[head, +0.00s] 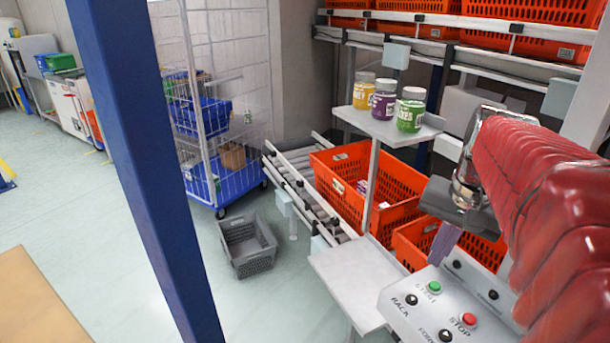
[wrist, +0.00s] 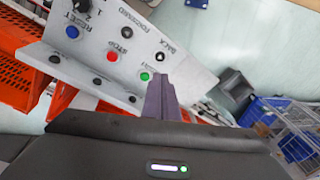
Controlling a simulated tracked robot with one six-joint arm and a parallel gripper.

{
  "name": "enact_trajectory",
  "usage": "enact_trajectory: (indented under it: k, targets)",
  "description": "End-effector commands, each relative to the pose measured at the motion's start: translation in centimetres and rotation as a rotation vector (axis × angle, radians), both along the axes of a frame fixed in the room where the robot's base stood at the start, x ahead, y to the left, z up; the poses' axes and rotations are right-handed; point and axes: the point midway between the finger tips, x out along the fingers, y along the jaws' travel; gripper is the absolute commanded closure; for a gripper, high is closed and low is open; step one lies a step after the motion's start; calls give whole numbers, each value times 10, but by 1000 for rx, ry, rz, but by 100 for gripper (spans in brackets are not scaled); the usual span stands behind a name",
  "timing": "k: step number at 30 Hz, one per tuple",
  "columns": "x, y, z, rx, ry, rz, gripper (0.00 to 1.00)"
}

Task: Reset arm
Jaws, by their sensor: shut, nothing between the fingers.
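My arm, in a red cover, reaches in from the right in the head view. My gripper (head: 443,243) points down over the control panel (head: 405,305), and its purple fingers are together. In the wrist view my gripper (wrist: 162,90) is shut and empty, in front of the panel (wrist: 95,50). The green start button (wrist: 145,76), red stop button (wrist: 112,56) and blue reset button (wrist: 72,32) show there. I cannot tell whether the fingertips touch the panel. The head view shows the green button (head: 434,287) and red button (head: 469,319); my arm hides part of the panel.
Orange totes (head: 340,160) stand on the roller conveyor (head: 300,185). Several jars (head: 384,98) stand on a white shelf (head: 375,128) near my arm. A blue post (head: 145,170) rises at left. A grey crate (head: 247,243) sits on the floor beside a wire cage cart (head: 215,60).

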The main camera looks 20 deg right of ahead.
Motion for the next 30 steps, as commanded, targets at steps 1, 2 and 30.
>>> enact_trajectory:
  k: [1, 2, 30]
  targets:
    - [0, 0, 0, 0, 0, 0, 100]
    - [0, 0, 0, 0, 0, 1, 100]
    - [11, 78, -8, -94, -65, 257, 100]
